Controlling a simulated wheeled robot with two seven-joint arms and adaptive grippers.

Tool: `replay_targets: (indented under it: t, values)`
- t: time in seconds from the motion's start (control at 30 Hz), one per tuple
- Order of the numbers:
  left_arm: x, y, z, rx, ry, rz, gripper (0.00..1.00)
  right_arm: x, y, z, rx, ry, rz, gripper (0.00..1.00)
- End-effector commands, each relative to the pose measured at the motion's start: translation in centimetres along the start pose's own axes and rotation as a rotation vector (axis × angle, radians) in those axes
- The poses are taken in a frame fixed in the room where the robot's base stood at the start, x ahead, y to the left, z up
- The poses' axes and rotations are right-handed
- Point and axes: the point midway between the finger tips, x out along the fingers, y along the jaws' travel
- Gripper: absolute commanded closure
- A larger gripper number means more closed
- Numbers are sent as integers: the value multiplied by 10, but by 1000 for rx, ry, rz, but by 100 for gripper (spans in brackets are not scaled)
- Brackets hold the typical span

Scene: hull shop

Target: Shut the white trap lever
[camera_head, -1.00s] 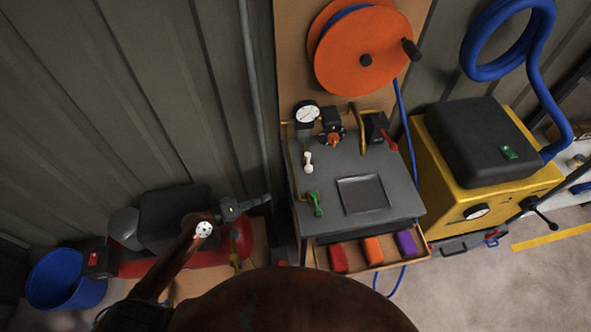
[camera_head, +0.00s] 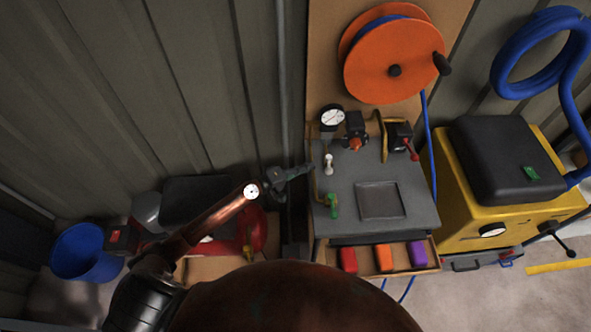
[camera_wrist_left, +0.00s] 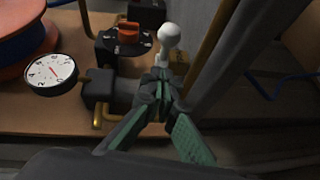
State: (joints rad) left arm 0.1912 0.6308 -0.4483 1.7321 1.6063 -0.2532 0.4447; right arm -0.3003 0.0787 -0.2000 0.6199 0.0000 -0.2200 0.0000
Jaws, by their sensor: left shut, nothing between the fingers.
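The white trap lever (camera_head: 328,164) is a short white handle with a round knob. It stands at the left side of the grey bench top, below the gauge. In the left wrist view its knob (camera_wrist_left: 169,34) and stem show just beyond my fingertips. My left gripper (camera_head: 309,168) is shut and empty, pointing right, its tip a little left of the lever. In the left wrist view the gripper (camera_wrist_left: 159,84) overlaps the foot of the lever; I cannot tell whether they touch. My right gripper is not in view.
A round gauge (camera_head: 332,117) and a black block with an orange knob (camera_head: 355,143) stand behind the lever. A green lever (camera_head: 333,206) is in front, a red lever (camera_head: 411,149) at the right. A grey vertical pipe (camera_head: 283,80) runs left of the bench.

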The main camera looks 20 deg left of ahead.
Motion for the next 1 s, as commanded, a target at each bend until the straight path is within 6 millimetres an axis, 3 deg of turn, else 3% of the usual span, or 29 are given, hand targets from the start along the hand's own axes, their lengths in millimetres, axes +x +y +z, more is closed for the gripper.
replay_targets:
  t: [0.2, 0.67, 1.0]
  values:
    - [17, 2, 20, -2, -2, -1, 100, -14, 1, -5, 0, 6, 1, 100]
    - [21, -1, 26, -2, -2, -1, 100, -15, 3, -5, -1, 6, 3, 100]
    - [35, 3, 44, -1, -4, 0, 100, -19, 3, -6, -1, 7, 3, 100]
